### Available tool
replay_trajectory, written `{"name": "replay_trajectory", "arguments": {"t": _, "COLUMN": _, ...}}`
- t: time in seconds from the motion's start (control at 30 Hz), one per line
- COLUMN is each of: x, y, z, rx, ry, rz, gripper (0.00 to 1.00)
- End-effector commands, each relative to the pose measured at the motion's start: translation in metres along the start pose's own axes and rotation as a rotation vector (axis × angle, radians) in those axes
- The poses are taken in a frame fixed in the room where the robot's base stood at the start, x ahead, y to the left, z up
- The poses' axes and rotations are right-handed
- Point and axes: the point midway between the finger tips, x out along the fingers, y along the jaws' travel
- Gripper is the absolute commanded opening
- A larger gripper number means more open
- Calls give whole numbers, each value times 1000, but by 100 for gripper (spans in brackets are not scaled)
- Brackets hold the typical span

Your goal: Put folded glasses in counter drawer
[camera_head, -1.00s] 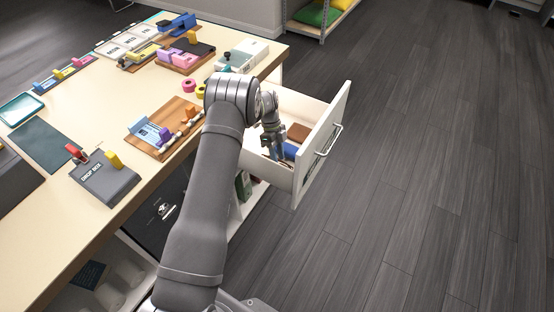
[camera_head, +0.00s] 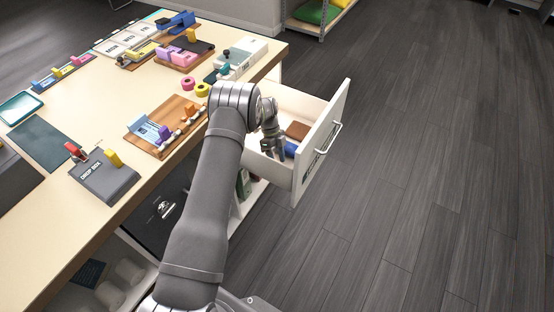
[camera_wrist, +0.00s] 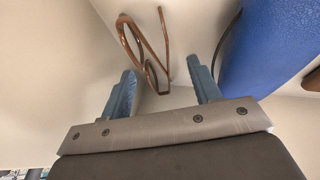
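The glasses, thin with a brown frame, show in the wrist view (camera_wrist: 145,50) on the pale drawer floor, just beyond my fingertips. They seem free of both fingers. My gripper (camera_wrist: 163,88) is open, its two blue-grey fingers apart with nothing between them. In the head view my gripper (camera_head: 275,153) points down inside the open counter drawer (camera_head: 322,150). The glasses cannot be made out there, behind the gripper and arm.
A blue object (camera_wrist: 270,45) lies close to the right finger in the wrist view. A brown item (camera_head: 298,130) is farther back in the drawer. The counter (camera_head: 85,95) holds a wooden tray (camera_head: 165,127), a drop box (camera_head: 104,178) and tape rolls.

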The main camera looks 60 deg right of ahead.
Motion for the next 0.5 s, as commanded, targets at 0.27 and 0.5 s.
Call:
{"name": "replay_trajectory", "arguments": {"t": 0.27, "x": -21, "y": 0, "z": -1, "rx": 0, "ry": -1, "rz": -3, "gripper": 57}}
{"name": "replay_trajectory", "arguments": {"t": 0.5, "x": -71, "y": 6, "z": -8, "rx": 0, "ry": -1, "rz": -2, "gripper": 57}}
